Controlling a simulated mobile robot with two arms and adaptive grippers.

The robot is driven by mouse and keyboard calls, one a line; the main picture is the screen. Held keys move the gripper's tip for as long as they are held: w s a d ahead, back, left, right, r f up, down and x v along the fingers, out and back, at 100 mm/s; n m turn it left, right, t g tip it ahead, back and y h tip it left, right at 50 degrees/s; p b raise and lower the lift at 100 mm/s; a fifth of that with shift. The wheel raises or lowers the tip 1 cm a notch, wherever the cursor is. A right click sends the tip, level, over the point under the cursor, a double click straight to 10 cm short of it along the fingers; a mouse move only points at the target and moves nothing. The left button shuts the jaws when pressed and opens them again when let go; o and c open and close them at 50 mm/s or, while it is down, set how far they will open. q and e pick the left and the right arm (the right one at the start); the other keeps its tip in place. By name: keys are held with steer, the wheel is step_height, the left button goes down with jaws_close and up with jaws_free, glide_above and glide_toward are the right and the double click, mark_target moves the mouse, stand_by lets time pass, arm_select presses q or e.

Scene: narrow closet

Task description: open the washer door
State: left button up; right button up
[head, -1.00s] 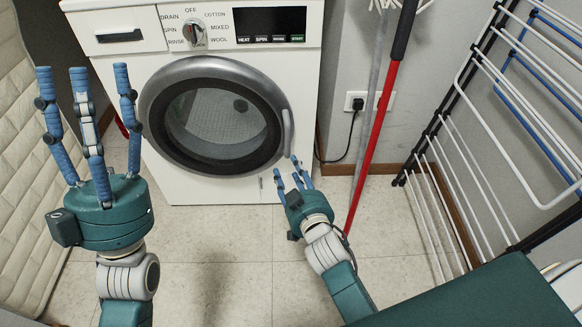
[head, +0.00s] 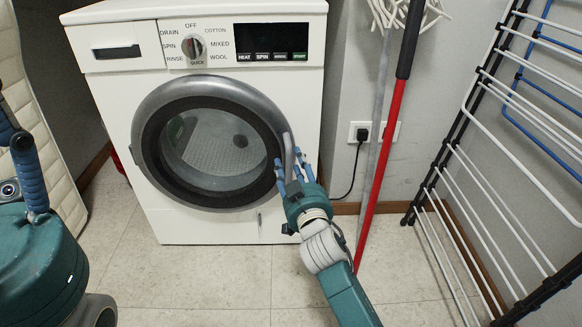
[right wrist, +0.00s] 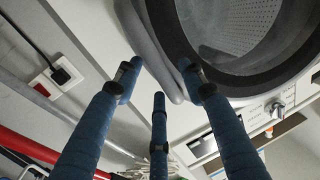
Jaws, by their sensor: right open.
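The white washer (head: 110,115) stands ahead with its round door (head: 215,150) shut. The door has a grey ring, a dark inner rim and glass over a perforated drum. The grey upright door handle (head: 288,152) is on the door's right edge. My right gripper (head: 291,172) is open with its fingers at the handle's lower part. In the right wrist view, the handle (right wrist: 155,48) lies between the spread fingers; I cannot tell whether they touch it. My left gripper (head: 28,165) is partly cut off at the left edge, away from the washer, so its opening is unclear.
A red pole (head: 380,160) and mop lean against the wall right of the washer, close to my right arm. A drying rack (head: 450,150) stands at the right. A plug and socket (head: 372,132) are on the wall. A quilted panel (head: 50,130) is at the left.

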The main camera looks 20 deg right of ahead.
steer(key=shift+w+d, duration=0.1)
steer(key=shift+w, duration=0.65)
jaws_close()
